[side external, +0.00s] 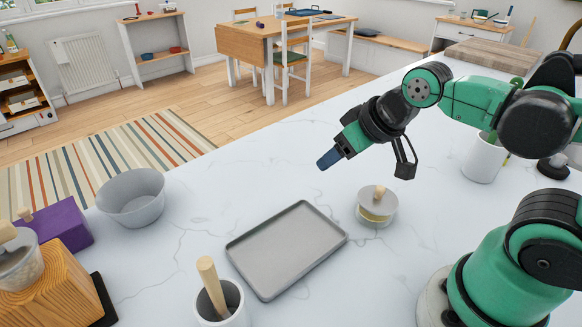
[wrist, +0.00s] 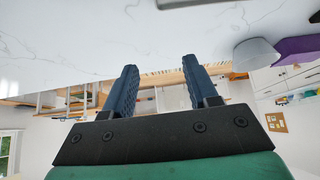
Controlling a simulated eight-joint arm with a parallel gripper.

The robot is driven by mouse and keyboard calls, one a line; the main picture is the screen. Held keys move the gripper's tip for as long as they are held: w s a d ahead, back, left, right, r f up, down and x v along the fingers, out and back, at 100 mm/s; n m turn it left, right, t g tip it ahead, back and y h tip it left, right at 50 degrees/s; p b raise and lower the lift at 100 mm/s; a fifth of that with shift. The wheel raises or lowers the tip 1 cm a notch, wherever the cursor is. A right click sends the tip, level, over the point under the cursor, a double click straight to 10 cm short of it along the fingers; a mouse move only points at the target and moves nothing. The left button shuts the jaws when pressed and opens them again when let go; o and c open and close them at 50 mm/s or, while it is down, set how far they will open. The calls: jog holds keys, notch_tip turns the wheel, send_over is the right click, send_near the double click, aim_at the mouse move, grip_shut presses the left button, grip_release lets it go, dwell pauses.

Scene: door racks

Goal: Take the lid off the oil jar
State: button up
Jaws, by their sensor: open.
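A small round jar (side external: 377,213) with yellowish contents stands on the white counter, right of the grey tray; it looks like the oil jar. Its pale lid with a wooden knob (side external: 379,193) sits on top. My gripper (side external: 328,160) is in the air up and left of the jar, pointing down-left and apart from it. In the wrist view my gripper (wrist: 158,68) shows two blue fingers spread apart with nothing between them. The jar cannot be made out in the wrist view.
A grey tray (side external: 286,248) lies mid-counter. A grey bowl (side external: 132,197), purple box (side external: 62,222) and wooden block (side external: 50,285) with another knobbed jar (side external: 18,262) stand left. A white mortar with pestle (side external: 208,283) is in front; a white pot (side external: 483,160) stands right.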

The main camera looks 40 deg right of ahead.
jog(key=shift+o, duration=0.6)
jog(key=n+g, duration=0.2)
jog(key=g, duration=0.4)
send_over(380, 188)
jog(key=f, duration=0.3)
jog(key=shift+w+a+f, duration=0.1)
jog(key=shift+w+a, duration=0.1)
jog(key=shift+w, duration=0.15)
jog(key=shift+s+d+f+g, duration=0.1)
jog(key=shift+s+d+g, duration=0.15)
jog(key=shift+g, duration=0.25)
jog(key=shift+f, duration=0.2)
jog(key=shift+s+f, duration=0.1)
jog(key=shift+f, duration=2.55)
grip_shut()
